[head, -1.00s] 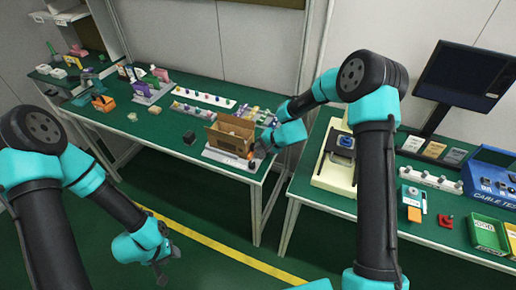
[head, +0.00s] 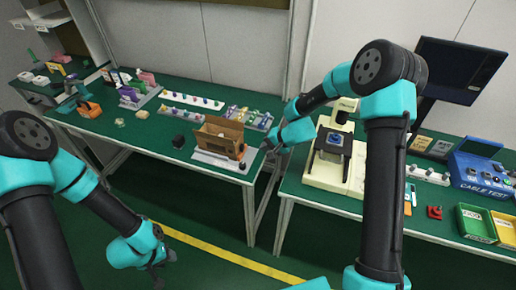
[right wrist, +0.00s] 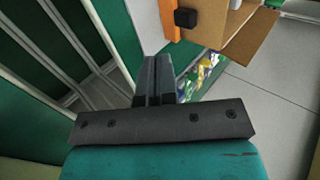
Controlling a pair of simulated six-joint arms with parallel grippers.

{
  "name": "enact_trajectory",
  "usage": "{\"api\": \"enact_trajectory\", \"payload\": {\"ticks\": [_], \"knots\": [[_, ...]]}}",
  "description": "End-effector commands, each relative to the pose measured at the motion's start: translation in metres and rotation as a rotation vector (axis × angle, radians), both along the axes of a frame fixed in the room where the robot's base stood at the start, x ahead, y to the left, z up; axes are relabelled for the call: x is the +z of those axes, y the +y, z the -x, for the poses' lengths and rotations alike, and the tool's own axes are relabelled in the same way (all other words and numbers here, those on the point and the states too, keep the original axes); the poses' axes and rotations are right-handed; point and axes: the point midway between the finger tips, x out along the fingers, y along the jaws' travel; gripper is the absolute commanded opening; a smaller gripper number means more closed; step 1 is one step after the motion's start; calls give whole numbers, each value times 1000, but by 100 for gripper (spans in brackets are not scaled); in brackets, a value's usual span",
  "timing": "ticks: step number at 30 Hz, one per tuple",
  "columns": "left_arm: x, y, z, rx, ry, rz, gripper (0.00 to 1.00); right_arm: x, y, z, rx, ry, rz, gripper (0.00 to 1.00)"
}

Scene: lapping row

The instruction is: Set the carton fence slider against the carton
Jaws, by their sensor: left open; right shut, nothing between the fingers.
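The open brown carton (head: 217,138) stands on a pale base plate (head: 211,161) near the front right of the left bench. The carton fence slider (head: 243,152) is a small orange piece at the carton's right end. In the right wrist view the slider (right wrist: 209,22) is an orange plate with a black knob, beside the carton (right wrist: 249,36). I cannot tell whether they touch. My right gripper (head: 267,146) is shut and empty, just right of the slider and apart from it; its fingers (right wrist: 153,82) point below the knob. My left gripper (head: 158,275) is open and low, off the bench.
A small black block (head: 178,141) sits left of the carton. Strips of coloured parts (head: 192,101) lie behind it. A gap separates this bench from the right bench, which holds a cream press (head: 335,150), a monitor (head: 459,68) and a blue cable tester (head: 482,173).

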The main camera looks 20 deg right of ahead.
Motion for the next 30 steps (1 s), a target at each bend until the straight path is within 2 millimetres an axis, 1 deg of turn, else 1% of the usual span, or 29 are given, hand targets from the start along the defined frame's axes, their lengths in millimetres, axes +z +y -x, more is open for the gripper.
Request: {"api": "enact_trajectory", "payload": {"ticks": [1, 3, 10, 16, 30], "knots": [[0, 0, 0, 0, 0, 0, 43, 8, -7, 4, -2, -2, 0, 0], [0, 0, 0, 0, 0, 0, 43, 16, -15, 9, -2, -2, 1, 0], [0, 0, 0, -1, 0, 0, 43, 38, -33, 23, -1, -1, 1, 0], [0, 0, 0, 0, 0, 0, 43, 43, -38, 27, -1, 1, 0, 0], [0, 0, 0, -1, 0, 0, 43, 41, -37, 28, 5, 2, 5, 0]]}}
